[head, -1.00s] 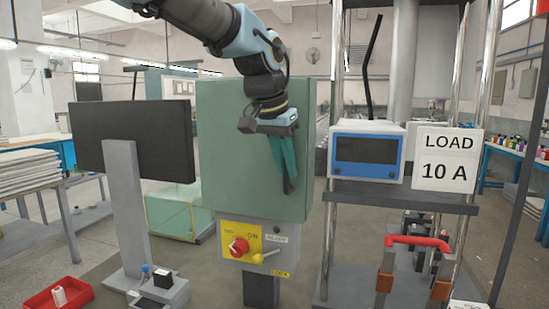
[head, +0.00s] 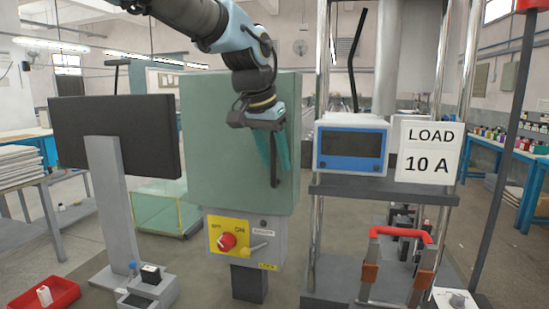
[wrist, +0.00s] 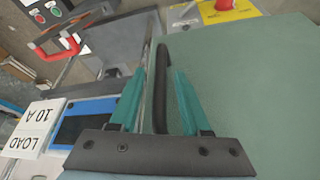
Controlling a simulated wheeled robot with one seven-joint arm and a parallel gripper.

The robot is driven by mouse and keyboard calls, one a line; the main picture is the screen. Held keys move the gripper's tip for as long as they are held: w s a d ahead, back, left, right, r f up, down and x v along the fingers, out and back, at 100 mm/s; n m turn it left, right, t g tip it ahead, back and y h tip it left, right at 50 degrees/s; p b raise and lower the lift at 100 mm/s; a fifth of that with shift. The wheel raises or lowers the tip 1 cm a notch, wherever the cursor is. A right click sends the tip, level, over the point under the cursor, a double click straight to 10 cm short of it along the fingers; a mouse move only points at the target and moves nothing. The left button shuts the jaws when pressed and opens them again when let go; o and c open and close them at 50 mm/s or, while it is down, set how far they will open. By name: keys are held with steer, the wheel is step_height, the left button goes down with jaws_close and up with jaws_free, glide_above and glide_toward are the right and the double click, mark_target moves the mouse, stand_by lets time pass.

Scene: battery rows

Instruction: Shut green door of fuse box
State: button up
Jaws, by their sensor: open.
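The fuse box's green door (head: 225,150) faces me in the head view, with a black vertical bar handle (head: 274,168) near its right edge. It looks closed or nearly closed; I cannot tell whether a gap remains. My gripper (head: 272,150) points down in front of the door at the handle. In the wrist view my gripper (wrist: 158,102) is open. Its teal fingers stand on either side of the dark handle (wrist: 161,85), which runs between them. The green door also fills the right of the wrist view (wrist: 245,90). Whether a finger touches the handle is unclear.
Below the door is a yellow switch panel (head: 240,236) with a red knob (head: 227,241). At right a rack holds a blue meter (head: 351,147) and a LOAD 10 A sign (head: 428,152). A dark screen (head: 115,138) stands at left, with a red tray (head: 45,295) below.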

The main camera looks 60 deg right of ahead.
steer(key=b+v, duration=0.2)
steer(key=v, duration=0.8)
steer(key=shift+r, duration=0.4)
steer(key=shift+w+a, duration=0.1)
steer(key=shift+a, duration=0.1)
